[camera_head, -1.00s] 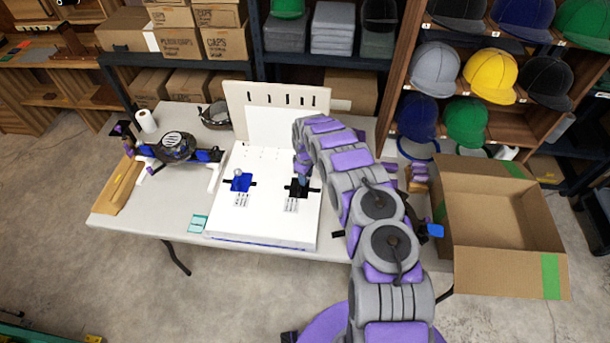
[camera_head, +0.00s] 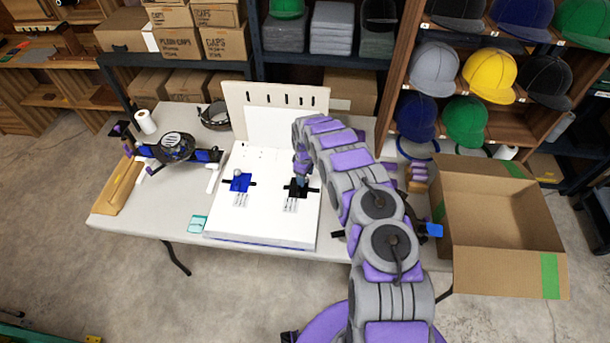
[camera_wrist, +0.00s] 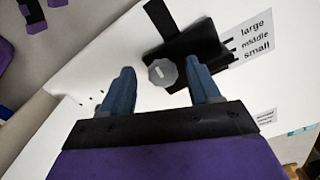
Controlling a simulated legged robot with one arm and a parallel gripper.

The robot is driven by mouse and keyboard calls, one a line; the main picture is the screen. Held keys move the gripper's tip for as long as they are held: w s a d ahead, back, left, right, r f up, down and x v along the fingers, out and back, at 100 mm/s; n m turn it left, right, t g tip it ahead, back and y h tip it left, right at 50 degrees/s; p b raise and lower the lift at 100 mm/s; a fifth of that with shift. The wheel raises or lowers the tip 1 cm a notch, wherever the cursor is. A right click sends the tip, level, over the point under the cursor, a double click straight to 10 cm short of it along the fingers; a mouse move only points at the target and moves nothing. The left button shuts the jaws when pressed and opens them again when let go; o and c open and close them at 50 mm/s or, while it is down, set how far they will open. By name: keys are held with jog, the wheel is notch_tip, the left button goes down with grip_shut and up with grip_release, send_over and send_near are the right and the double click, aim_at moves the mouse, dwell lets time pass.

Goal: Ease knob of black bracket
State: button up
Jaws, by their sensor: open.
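The black bracket (camera_head: 297,190) sits on the right part of the white board (camera_head: 268,215) on the table. In the wrist view the black bracket (camera_wrist: 185,48) lies just beyond my fingers, beside a label reading large, middle, small. Its grey faceted knob (camera_wrist: 162,73) shows between my two blue-grey fingertips, with a gap to each side. My gripper (camera_wrist: 163,82) is open and empty, pointing at the knob. In the head view my gripper (camera_head: 301,178) is right over the bracket and hides its knob.
A blue bracket (camera_head: 240,182) with a pale knob is left of the black one. A slotted upright panel (camera_head: 277,97) stands behind the board. A blue and black device (camera_head: 177,148) is at left. An open cardboard box (camera_head: 500,215) stands at right.

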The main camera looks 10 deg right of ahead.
jog(key=shift+r, duration=0.15)
notch_tip(320, 180, up, 17)
jog(key=p, duration=0.2)
dwell(0.6)
jog(key=s+d+r+m+h+b, duration=0.1)
jog(key=s+d+r+m, duration=0.15)
jog(key=s+r, duration=0.7)
jog(key=s+d+r+m+b, duration=0.1)
jog(key=s+r+m, duration=0.2)
jog(key=s+r, duration=0.7)
jog(key=s+a+r+m+g, duration=0.1)
jog(key=s+a+r+m, duration=0.1)
jog(key=s, duration=1.4)
jog(key=s+a+r+m+y+b, duration=0.1)
jog(key=s+a+r+m, duration=0.1)
jog(key=s, duration=1.5)
jog(key=shift+r+g, duration=0.4)
jog(key=shift+r, duration=0.05)
